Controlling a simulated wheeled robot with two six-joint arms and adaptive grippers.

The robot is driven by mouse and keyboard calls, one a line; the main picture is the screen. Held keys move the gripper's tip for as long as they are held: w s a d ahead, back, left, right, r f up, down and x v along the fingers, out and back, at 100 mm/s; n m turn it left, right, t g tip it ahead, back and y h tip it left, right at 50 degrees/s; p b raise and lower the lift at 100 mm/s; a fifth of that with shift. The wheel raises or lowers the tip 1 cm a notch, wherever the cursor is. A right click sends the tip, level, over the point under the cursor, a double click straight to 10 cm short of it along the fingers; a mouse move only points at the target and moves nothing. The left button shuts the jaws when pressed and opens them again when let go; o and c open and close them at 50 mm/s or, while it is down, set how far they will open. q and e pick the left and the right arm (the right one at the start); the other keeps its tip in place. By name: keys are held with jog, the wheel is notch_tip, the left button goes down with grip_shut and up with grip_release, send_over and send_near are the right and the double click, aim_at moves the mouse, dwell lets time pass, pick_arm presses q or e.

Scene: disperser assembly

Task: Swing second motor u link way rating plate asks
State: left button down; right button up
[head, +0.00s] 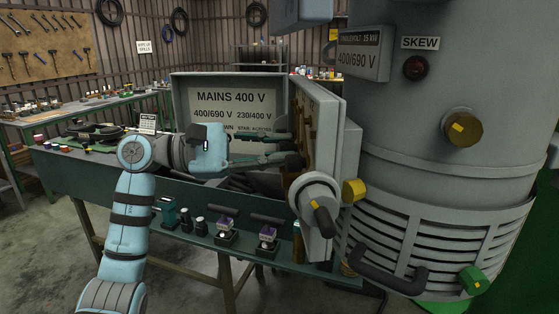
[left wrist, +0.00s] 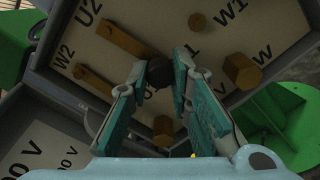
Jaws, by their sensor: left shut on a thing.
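The motor (head: 430,110) stands at the right with a rating plate (head: 362,57) reading 400/690 V. Its open terminal box (head: 318,108) faces left; inside, the left wrist view shows a pale board (left wrist: 120,75) marked U2, W2 and W1. Two brass link bars lie slanted and roughly parallel there, an upper bar (left wrist: 130,40) and a lower bar (left wrist: 88,80). My left gripper (head: 292,148) reaches into the box. In the left wrist view its fingertips (left wrist: 157,72) are shut on a dark knob (left wrist: 158,68) at the upper bar's end. My right gripper is out of view.
A sign (head: 233,105) reads MAINS 400 V, with 400/690 V and 230/400 V columns, partly hidden by my left arm. The green bench (head: 75,168) holds small parts along its front. A grey round fitting (head: 316,192) sits below the box.

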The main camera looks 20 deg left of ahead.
pick_arm(q)
jog(key=shift+w+a+m+b, duration=0.15)
jog(key=shift+w+m+b, duration=0.2)
jog(key=shift+m, duration=0.25)
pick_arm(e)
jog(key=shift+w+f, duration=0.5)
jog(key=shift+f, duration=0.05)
pick_arm(q)
jog(key=c, duration=1.4)
grip_release()
jog(key=shift+c, duration=0.2)
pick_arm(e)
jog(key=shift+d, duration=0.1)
pick_arm(q)
jog(key=v, duration=1.2)
